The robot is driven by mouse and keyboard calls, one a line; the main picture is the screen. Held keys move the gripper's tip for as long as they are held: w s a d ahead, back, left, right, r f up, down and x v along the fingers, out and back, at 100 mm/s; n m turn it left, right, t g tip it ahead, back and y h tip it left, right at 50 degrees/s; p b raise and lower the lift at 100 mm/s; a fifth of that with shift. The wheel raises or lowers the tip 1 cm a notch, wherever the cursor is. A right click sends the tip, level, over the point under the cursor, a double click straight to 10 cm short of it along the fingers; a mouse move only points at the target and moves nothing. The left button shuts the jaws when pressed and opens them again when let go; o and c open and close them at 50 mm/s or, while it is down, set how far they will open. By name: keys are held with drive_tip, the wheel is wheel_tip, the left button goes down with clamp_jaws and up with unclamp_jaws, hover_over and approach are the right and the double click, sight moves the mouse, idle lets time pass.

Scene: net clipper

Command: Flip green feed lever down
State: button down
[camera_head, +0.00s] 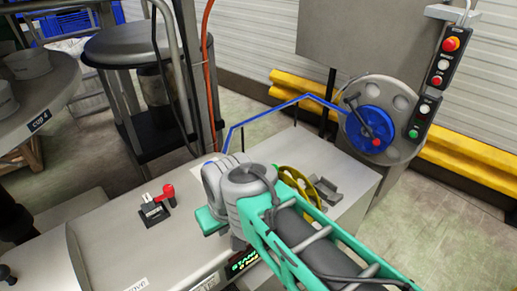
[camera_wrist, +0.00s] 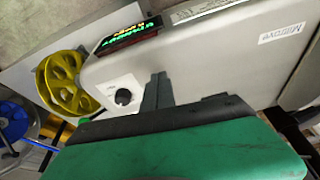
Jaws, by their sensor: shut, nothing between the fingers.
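I cannot make out a green feed lever in either view; my arm may hide it in the head view. My gripper (camera_wrist: 157,82) shows in the wrist view with its dark fingers together and empty. The fingers are in front of the grey machine housing (camera_wrist: 220,70), just right of a black rotary knob (camera_wrist: 123,97) on a white plate. I cannot tell whether they touch the housing. In the head view, only the green gripper body (camera_head: 210,221) shows, low beside the machine front; the fingertips are hidden.
A red-handled clamp (camera_head: 166,192) stands on the machine top. A lit display (camera_wrist: 130,34) sits above the knob. A yellow wheel (camera_wrist: 62,83) is at left in the wrist view. A blue reel (camera_head: 370,128) and a button box (camera_head: 449,55) stand at the back right.

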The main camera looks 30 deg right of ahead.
drive_tip(key=shift+r, duration=0.1)
drive_tip(key=w+d+r+b, duration=0.1)
drive_tip(key=w+d+r, duration=0.2)
drive_tip(key=w+d, duration=0.45)
drive_tip(key=w+d+r+b, duration=0.1)
drive_tip(key=w+d+r, duration=0.1)
drive_tip(key=w+d, duration=0.85)
drive_tip(key=d, duration=0.7)
drive_tip(key=shift+r+t+b, duration=0.2)
drive_tip(key=shift+t+b, duration=0.1)
drive_tip(key=shift+b, duration=0.15)
drive_tip(key=shift+d, duration=0.1)
